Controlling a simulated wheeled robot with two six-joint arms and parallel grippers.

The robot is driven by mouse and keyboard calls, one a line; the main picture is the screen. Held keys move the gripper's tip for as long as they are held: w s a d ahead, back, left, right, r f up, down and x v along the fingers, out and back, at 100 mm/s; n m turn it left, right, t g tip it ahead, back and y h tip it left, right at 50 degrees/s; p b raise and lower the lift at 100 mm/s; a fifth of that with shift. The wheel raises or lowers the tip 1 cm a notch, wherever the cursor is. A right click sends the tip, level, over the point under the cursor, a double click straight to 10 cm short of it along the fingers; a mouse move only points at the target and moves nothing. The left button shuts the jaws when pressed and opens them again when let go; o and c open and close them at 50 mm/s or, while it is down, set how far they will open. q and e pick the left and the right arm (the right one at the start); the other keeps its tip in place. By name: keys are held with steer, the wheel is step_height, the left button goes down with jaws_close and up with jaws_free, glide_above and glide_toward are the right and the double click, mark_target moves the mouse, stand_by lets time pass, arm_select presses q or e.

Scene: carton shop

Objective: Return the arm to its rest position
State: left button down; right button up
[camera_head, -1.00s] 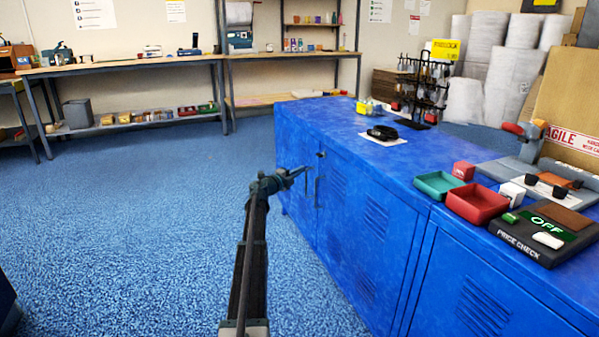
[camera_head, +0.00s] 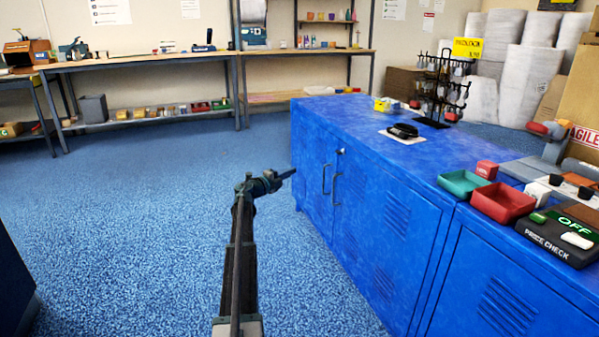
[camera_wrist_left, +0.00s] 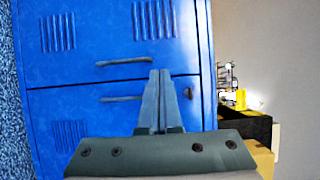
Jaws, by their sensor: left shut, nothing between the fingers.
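My left gripper (camera_head: 284,176) is held in the air in front of the blue cabinet (camera_head: 376,222), left of its doors in the head view. Its fingers are together with nothing between them. In the left wrist view the closed fingers of the left gripper (camera_wrist_left: 160,100) point toward the cabinet doors (camera_wrist_left: 105,65), and two door handles show close to the fingers. The fingers appear apart from the handles. My left arm reaches up from the bottom of the head view. My right gripper is not in view.
On the cabinet top are a green tray (camera_head: 463,183), a red tray (camera_head: 502,202), a price-check box (camera_head: 558,240), a black ring-shaped item (camera_head: 403,131) and a black rack (camera_head: 441,90). A workbench (camera_head: 150,59) stands along the back wall.

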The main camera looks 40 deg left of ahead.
arm_select(q)
steer(key=shift+s+a, duration=0.4)
steer(key=shift+s, duration=0.35)
